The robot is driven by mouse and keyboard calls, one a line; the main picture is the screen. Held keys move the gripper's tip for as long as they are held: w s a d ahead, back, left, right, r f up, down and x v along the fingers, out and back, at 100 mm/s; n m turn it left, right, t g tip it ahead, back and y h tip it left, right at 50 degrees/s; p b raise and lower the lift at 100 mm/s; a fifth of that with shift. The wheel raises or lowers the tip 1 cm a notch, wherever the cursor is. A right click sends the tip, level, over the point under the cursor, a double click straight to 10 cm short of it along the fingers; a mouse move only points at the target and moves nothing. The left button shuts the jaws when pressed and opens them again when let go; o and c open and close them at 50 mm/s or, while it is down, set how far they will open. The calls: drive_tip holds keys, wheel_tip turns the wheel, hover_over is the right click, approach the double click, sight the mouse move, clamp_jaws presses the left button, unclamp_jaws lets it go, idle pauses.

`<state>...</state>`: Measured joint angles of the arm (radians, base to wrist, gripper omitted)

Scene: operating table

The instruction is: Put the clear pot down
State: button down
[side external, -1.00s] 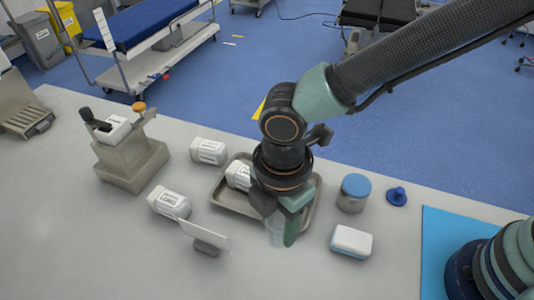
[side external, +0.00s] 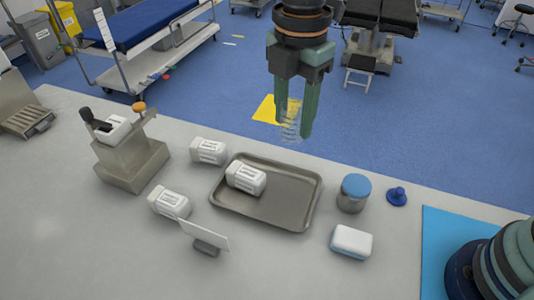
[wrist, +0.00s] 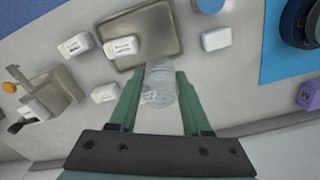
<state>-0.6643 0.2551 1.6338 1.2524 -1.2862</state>
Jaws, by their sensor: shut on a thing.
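My gripper (side external: 294,118) is raised well above the table and shut on the clear pot (side external: 290,128), a see-through ribbed vessel between its two green fingers. In the side view the pot hangs free, seen against the blue floor and a yellow floor mark behind it. In the wrist view the pot (wrist: 159,86) sits between the fingers of my gripper (wrist: 158,85), its far end overlapping the tray's edge in the picture. The pot's outline is faint, so its exact rim is hard to tell.
A grey tray (side external: 285,209) holds one white bottle (side external: 246,178); two more bottles (side external: 208,151) (side external: 170,202) lie left of it. A blue-lidded jar (side external: 352,195), white box (side external: 351,242), blue knob (side external: 397,196) and sign (side external: 205,238) stand around. The front table is clear.

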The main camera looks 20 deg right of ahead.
drive_tip(key=shift+w+d+f, duration=0.5)
drive_tip(key=shift+w+d, duration=0.2)
drive_tip(key=shift+d, duration=0.05)
wheel_tip(320, 180, down, 14)
drive_tip(key=shift+f, duration=2.45)
drive_tip(key=shift+f, duration=0.15)
drive_tip(key=shift+c, duration=1.8)
unclamp_jaws()
